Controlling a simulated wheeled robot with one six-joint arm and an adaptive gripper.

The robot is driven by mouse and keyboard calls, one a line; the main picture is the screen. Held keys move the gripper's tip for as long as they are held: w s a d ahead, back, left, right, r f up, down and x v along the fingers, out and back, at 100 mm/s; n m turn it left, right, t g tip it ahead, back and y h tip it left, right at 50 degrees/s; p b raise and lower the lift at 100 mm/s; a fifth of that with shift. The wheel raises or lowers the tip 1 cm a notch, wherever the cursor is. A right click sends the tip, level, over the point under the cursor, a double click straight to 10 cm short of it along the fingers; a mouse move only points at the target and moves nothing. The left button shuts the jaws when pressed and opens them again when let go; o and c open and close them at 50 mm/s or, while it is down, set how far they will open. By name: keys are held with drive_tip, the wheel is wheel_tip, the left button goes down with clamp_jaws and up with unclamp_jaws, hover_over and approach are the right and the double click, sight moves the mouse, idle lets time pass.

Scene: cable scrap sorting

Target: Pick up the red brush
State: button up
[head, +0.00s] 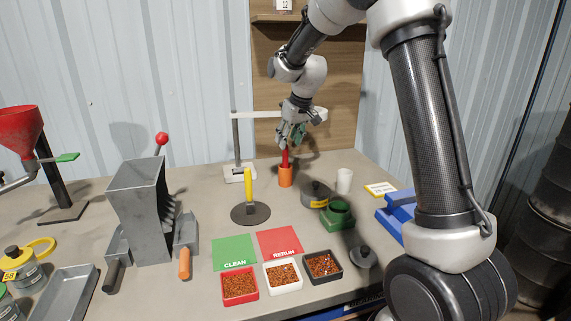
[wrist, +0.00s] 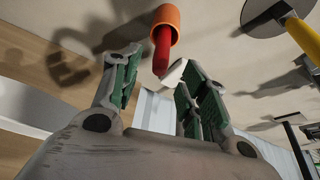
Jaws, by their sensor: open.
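The red brush (head: 284,157) stands upright in an orange cup (head: 286,178) near the back of the table. In the wrist view its red shaft (wrist: 161,48) sticks out of the orange cup (wrist: 174,17). My gripper (head: 290,135) is just above the cup, pointing down at the brush. In the wrist view my gripper (wrist: 160,68) is open, with its green-padded fingers on either side of the red shaft and a gap showing on both sides. A small white piece (wrist: 175,73) shows by the shaft's end; I cannot tell whether it belongs to the brush.
A white cup (head: 344,180) and a dark lidded pot (head: 315,194) stand right of the orange cup. A grey stand (head: 238,150) with a white crossbar is behind and left. A yellow-handled round tool (head: 249,205) is nearer. Green and red mats (head: 280,242) lie in front.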

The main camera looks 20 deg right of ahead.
sight(287, 150)
drive_tip(key=x, duration=0.8)
drive_tip(key=shift+s+d+f, duration=0.1)
drive_tip(key=shift+s+d, duration=0.05)
drive_tip(key=shift+s, duration=0.3)
clamp_jaws()
